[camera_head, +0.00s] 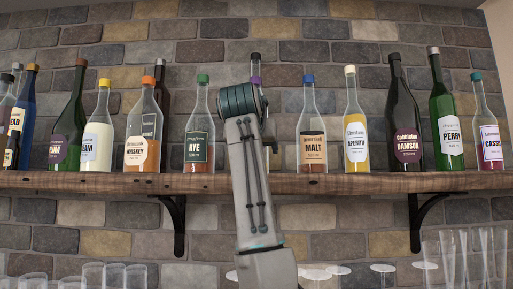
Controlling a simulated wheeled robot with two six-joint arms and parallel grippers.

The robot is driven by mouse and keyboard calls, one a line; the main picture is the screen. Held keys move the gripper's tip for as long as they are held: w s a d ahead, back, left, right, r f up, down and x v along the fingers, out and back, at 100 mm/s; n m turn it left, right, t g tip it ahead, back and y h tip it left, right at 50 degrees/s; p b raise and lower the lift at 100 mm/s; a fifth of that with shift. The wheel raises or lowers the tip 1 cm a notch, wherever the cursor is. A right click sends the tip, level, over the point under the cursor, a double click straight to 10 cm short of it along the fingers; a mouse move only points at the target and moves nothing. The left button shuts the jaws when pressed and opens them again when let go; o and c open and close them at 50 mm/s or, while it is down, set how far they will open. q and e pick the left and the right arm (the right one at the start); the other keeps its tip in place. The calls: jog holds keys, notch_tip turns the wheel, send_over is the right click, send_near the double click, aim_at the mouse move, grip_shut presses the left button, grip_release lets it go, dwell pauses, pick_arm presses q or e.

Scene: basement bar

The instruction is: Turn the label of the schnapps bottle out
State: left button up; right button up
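I read no label saying schnapps, so I cannot tell for certain which bottle it is. Several bottles stand upright in a row on the wooden shelf (340,184). Mid-row, a dark-capped bottle (256,59) and what looks like a purple cap (255,80) show above my arm; the arm hides their bodies and any labels. Another dark bottle (162,78) stands partly behind the whisky bottle (142,122), its label not readable. One arm of mine rises from the bottom middle up to the shelf; its gripper is hidden, and I cannot tell which arm it is.
Left of my arm stands the rye bottle (198,115); right of it stand malt (312,115), aperitif (353,110), damson (404,105) and perry (446,105). Black brackets (179,225) support the shelf. Clear glasses (466,255) stand below, in front of the stone wall.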

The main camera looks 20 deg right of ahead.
jog(key=shift+s+a+f+b, duration=0.15)
jog(key=shift+s+a+b, duration=0.1)
jog(key=shift+s+b, duration=0.2)
jog(key=b+v, duration=0.1)
jog(key=v, duration=0.1)
jog(key=f+b+v, duration=0.1)
jog(key=v, duration=0.2)
jog(key=shift+s+a+f+b, duration=0.1)
jog(key=shift+s+a+b, duration=0.05)
jog(key=shift+b, duration=0.2)
jog(key=shift+f+b+v, duration=0.2)
jog(key=shift+b+v, duration=0.2)
jog(key=shift+v, duration=0.5)
jog(key=shift+f+b+v, duration=0.25)
jog(key=shift+b+v, duration=0.1)
jog(key=shift+v, duration=0.55)
jog(key=shift+f+b+v, duration=0.2)
jog(key=shift+b+v, duration=0.2)
jog(key=shift+v, duration=0.5)
jog(key=shift+r, duration=0.1)
